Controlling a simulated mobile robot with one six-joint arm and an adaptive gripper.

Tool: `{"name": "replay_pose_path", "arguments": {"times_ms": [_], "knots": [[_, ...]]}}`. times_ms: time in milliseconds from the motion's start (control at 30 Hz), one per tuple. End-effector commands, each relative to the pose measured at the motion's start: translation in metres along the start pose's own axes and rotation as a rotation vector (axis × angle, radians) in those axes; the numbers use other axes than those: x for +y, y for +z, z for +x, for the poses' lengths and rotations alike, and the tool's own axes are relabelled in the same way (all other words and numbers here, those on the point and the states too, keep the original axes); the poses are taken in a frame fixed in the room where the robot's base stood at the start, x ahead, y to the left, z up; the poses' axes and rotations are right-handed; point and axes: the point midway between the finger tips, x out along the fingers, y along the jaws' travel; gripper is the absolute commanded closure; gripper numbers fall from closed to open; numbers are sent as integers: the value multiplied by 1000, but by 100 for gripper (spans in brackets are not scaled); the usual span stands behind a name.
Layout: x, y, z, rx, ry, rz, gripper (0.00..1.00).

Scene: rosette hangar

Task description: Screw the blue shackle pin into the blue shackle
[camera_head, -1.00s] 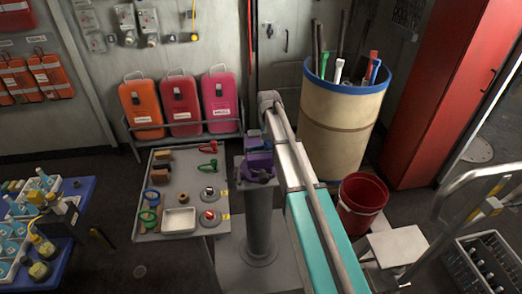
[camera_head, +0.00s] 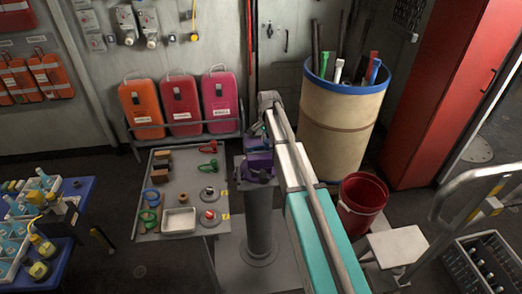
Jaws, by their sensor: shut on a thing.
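My arm reaches away from the lower right, and its end comes down at a grey pedestal (camera_head: 261,215) with a purple vise-like fixture (camera_head: 258,161) on top. My gripper (camera_head: 257,134) is small and dark there, right above the fixture, and partly hidden by my arm. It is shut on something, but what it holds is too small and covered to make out. I cannot pick out the blue shackle or its pin at the fixture, nor whether they touch. A blue ring-shaped piece (camera_head: 151,194) lies at the left of the grey table; I cannot tell whether it is a shackle.
The grey table (camera_head: 157,228) left of the pedestal bears green and red shackle-like pieces (camera_head: 208,165), a green ring (camera_head: 148,218), brown blocks and a white tray (camera_head: 179,220). A red bucket (camera_head: 361,204) and a tan drum (camera_head: 339,125) stand to the right.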

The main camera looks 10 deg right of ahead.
Motion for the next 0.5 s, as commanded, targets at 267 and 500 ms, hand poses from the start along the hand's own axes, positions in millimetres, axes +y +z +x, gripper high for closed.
{"name": "replay_pose_path", "arguments": {"times_ms": [267,500], "knots": [[0,0,0,0,1,202,100],[0,0,1,-1,1,248,100]]}}
